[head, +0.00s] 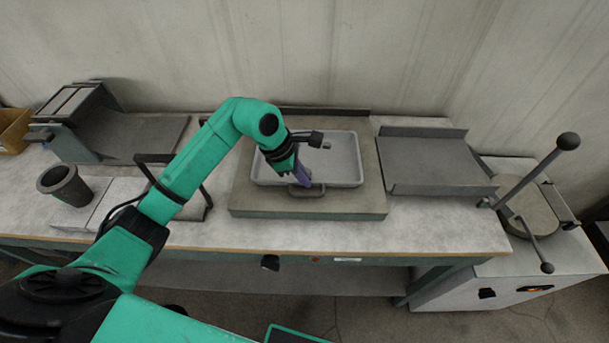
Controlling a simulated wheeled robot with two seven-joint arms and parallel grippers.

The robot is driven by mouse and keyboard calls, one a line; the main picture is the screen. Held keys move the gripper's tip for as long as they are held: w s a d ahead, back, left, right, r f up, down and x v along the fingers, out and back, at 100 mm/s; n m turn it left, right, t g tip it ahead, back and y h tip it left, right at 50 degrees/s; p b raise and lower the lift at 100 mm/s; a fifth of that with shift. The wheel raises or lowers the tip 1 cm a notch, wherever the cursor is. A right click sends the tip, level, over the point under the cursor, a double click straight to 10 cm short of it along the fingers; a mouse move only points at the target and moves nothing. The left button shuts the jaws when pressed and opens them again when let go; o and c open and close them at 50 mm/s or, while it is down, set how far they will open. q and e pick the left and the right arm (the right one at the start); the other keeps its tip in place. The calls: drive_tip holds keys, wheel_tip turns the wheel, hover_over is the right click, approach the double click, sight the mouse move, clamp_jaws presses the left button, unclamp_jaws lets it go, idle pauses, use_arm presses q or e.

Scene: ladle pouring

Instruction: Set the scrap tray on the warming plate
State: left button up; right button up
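The scrap tray (345,172) is a shallow, light-grey rectangular tray with a raised rim. It rests flat on a thick, low plate (355,205) in the middle of the bench, which looks like the warming plate. A dark handle (307,191) shows at the tray's front edge. My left gripper (303,181) reaches down over the tray's front rim, with its purple fingers at this handle. The wrist hides part of the tray's inside. Whether the fingers are closed on the handle is too small to tell. My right gripper is not in view.
A grey plate with a back ledge (435,175) lies to the right. A dark cup (64,185) stands at left, near a black-handled frame (153,158) and a sloped stand (70,105). A lever machine (535,210) stands at far right. The bench front is fairly clear.

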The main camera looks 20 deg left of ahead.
use_arm(q)
drive_tip(key=o, duration=0.4)
drive_tip(key=shift+r, duration=0.1)
drive_tip(key=b+v, duration=0.2)
drive_tip(key=v, duration=1)
drive_tip(key=shift+s, duration=0.1)
